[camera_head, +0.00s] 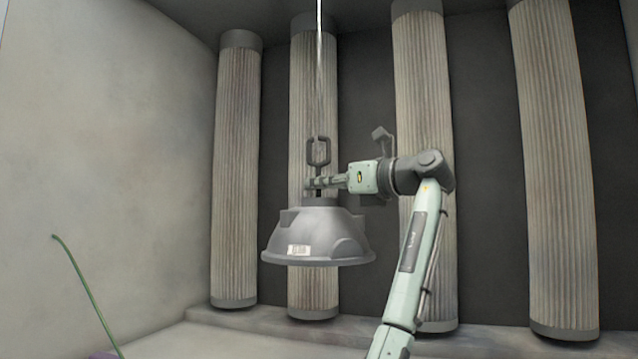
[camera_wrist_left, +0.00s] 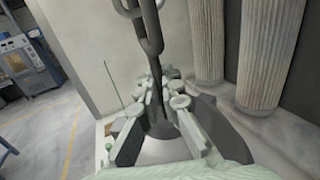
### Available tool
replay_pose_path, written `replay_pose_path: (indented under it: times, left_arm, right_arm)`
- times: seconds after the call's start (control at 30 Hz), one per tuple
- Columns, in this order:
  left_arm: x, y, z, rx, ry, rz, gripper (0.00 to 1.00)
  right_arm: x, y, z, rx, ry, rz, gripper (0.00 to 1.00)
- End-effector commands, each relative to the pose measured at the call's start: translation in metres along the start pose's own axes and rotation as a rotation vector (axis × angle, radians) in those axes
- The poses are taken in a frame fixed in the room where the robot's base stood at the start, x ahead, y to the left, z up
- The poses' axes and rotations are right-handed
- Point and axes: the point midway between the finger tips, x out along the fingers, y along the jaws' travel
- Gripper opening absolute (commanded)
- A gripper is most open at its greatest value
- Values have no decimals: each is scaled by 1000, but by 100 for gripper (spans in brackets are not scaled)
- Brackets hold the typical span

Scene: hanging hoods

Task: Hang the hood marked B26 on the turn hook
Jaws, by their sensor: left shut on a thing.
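The grey dome-shaped hood (camera_head: 318,232) is upright in mid-air in the head view. It carries a small white label (camera_head: 298,250) whose print is too small to read. My left gripper (camera_head: 318,184) is shut on the hood's upper stem, just above its body. In the left wrist view its fingers (camera_wrist_left: 160,112) close around a dark upright part over the hood (camera_wrist_left: 170,151). A dark hook or link (camera_head: 319,151) is right above the fingers, under a thin pale line. Dark links also show in the wrist view (camera_wrist_left: 151,38). Whether hook and hood are joined is unclear.
Several tall pleated columns (camera_head: 236,165) stand behind the hood, on a low ledge. A thin green rod (camera_head: 85,285) rises at the lower left. A blue-grey machine (camera_wrist_left: 25,65) stands far left in the wrist view. Space left of the hood is free.

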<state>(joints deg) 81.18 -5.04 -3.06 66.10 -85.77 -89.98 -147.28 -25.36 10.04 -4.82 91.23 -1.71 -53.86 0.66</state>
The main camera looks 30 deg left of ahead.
Motion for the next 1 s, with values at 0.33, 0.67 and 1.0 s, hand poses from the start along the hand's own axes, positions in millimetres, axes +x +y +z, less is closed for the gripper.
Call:
replay_pose_path:
  times: [0.33, 0.67, 1.0]
  left_arm:
    - [0, 0, -6, -1, -3, 0, 0]
    - [0, 0, -10, -1, -3, 0, 0]
    - [0, 0, -10, -1, -2, 0, 29]
  right_arm:
    - [3, 0, 1, 0, 0, 0, 40]
    - [4, 0, 1, 0, 0, 0, 40]
    - [4, -1, 1, 0, 0, 0, 40]
